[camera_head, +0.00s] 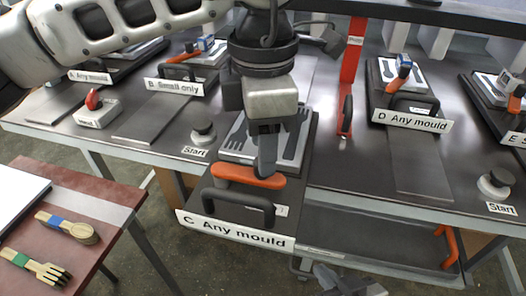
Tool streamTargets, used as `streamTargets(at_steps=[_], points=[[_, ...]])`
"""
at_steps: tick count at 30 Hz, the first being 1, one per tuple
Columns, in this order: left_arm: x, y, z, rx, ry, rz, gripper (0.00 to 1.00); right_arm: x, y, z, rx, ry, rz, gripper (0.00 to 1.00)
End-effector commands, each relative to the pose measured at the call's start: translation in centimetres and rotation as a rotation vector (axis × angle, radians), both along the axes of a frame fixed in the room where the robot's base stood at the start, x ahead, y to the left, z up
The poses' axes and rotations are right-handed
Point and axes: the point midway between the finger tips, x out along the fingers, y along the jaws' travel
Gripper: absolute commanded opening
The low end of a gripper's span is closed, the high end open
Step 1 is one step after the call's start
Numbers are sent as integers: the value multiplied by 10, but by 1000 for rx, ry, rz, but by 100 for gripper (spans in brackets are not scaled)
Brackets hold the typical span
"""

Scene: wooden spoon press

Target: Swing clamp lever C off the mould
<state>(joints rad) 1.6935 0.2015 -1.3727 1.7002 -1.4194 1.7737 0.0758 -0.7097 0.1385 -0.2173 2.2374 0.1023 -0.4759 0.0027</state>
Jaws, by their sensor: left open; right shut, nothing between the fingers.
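Clamp lever C has an orange handle (248,178) lying across the front of the press marked C, above a black pull handle (238,205). The grey mould (292,135) with cutlery-shaped hollows lies behind it, partly covered by my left arm. My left gripper (265,165) points down at the orange handle, near its middle-right. Its fingers overlap the handle in the picture; I cannot tell whether they touch it. The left gripper is open. My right gripper (345,282) is at the bottom edge, low in front of the bench, shut and empty, and partly cut off.
The label "C Any mould" (235,230) fronts the press. Presses B (175,87) and D (412,121) stand either side, with a Start button (203,133) to the left. A red post (352,55) rises behind. A table with wooden cutlery (68,228) is at left.

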Motion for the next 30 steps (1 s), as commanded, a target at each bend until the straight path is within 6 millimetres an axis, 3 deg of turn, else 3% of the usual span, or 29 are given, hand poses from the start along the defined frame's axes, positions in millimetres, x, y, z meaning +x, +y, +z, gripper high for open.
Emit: streamTargets(at_steps=[9,15,21,30], points=[[0,-1,80,-2,-4,0,44,0,0,2,0,4,0,0],[0,-1,115,-2,-2,-2,44,0,0,4,0,8,-1,0],[0,0,130,-1,-1,-2,44,0,-1,4,0,9,-1,0],[0,0,131,-1,-1,-2,44,0,-1,3,-1,9,-2,0]])
